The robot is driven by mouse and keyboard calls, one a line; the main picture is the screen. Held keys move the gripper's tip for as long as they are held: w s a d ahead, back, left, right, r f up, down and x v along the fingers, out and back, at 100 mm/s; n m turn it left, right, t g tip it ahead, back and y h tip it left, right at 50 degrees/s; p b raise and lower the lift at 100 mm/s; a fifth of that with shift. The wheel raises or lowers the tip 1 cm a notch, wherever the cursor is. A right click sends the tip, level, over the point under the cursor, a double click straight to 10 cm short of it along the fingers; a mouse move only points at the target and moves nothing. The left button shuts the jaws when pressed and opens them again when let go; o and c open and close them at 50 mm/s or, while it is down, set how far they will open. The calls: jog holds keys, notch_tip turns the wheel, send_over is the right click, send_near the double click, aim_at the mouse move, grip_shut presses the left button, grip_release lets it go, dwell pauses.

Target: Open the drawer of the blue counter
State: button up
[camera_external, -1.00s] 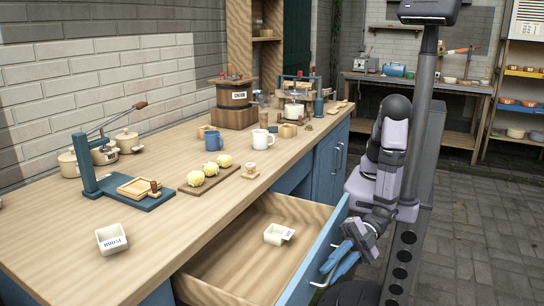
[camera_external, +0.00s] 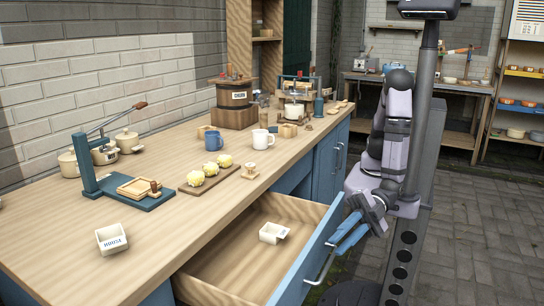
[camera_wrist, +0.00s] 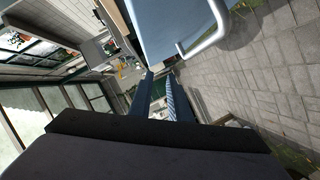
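The drawer (camera_external: 225,262) of the blue counter (camera_external: 160,294) stands well pulled out, with its inside in view. Its blue front carries a metal bar handle (camera_external: 322,268). A small white tub (camera_external: 272,233) lies inside the drawer. My gripper (camera_external: 338,247) is beside the outer face of the drawer front, near the handle's far end. In the wrist view, the two blue fingers of my gripper (camera_wrist: 161,78) have a gap between them with nothing in it. The handle (camera_wrist: 207,35) shows there above and to the right of the fingers, apart from them.
The worktop (camera_external: 75,230) holds a lever press (camera_external: 120,190), a white labelled tub (camera_external: 112,239), several yellow lumps on a board (camera_external: 190,188), mugs (camera_external: 213,140) and a wooden barrel (camera_external: 235,105). The paved floor (camera_external: 470,230) to the right is clear.

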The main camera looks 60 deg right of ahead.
grip_shut()
notch_tip(320, 180, up, 12)
jog(key=w+f+g+h, duration=0.1)
jog(key=w, duration=0.1)
jog(key=w+a+f+m+h, duration=0.1)
jog(key=w+f, duration=0.1)
jog(key=w+a+f+m+g+h, duration=0.1)
jog(key=w, duration=0.1)
jog(key=shift+w+a+f+g+h, duration=0.2)
jog(key=shift+g+h, duration=0.1)
jog(key=shift+h, duration=0.1)
jog(key=w+d+r+m+g+h, duration=0.25)
jog(key=w+d+g, duration=0.2)
jog(key=d, duration=0.45)
jog(key=w+d+r+m+g+h, duration=0.2)
jog(key=w+d+g+h, duration=0.3)
jog(key=d, duration=0.4)
notch_tip(320, 180, down, 11)
jog(key=t+y, duration=0.1)
jog(key=shift+w+d, duration=0.25)
jog(key=shift+w, duration=0.2)
